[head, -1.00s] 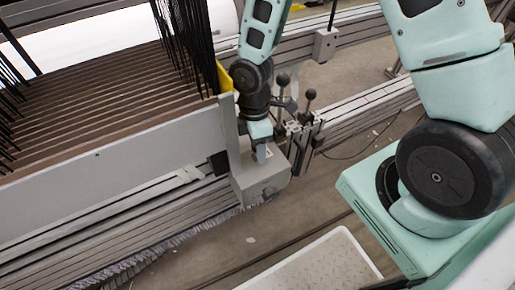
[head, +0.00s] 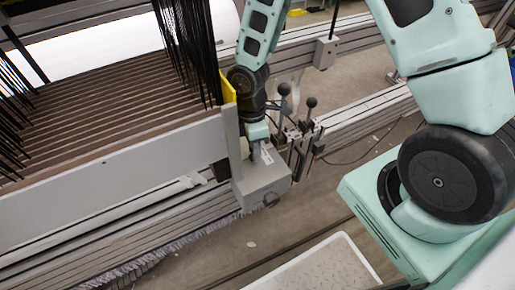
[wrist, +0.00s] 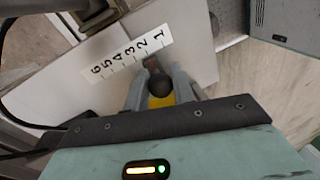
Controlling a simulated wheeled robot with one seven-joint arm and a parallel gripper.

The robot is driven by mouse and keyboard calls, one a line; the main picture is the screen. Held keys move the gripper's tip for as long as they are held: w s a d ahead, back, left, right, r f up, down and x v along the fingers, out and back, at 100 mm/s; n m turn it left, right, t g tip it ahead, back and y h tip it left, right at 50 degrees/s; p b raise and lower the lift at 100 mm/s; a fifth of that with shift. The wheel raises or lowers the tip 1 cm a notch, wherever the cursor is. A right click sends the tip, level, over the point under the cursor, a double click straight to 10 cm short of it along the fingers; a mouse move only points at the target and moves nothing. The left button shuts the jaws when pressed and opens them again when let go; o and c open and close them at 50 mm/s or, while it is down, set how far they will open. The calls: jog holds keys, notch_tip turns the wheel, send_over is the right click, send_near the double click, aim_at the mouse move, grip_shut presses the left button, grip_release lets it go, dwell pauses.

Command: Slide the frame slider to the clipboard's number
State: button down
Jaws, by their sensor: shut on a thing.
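My gripper (head: 262,153) is at the grey box (head: 264,187) on the end of the loom frame. In the wrist view its two fingers (wrist: 160,88) are shut on the frame slider's yellow and dark knob (wrist: 160,86). A white number scale (wrist: 125,52) marked 1 to 6 lies on the pale box top (wrist: 115,92), just beyond the fingers. The slider's dark stem (wrist: 152,64) shows beside the scale near the 2; the exact mark is hard to tell. I see no clipboard in these frames.
Dark warp threads (head: 187,45) hang over brown slats left of my gripper. Upright levers with black knobs (head: 311,102) stand close on its right, on a metal rail (head: 365,112). A white tray (head: 325,268) is on the floor below.

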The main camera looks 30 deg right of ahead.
jog(key=c, duration=1.2)
grip_release()
jog(key=shift+c, duration=0.2)
jog(key=shift+s+d, duration=0.1)
jog(key=w+r+p, duration=0.1)
jog(key=r+p, duration=0.1)
jog(key=r, duration=0.6)
jog(key=w+r+p, duration=0.2)
jog(key=r, duration=0.7)
jog(key=shift+w+d+r+p, duration=0.15)
jog(key=shift+w+p, duration=0.1)
jog(key=shift+p, duration=0.05)
jog(key=shift+o, duration=0.2)
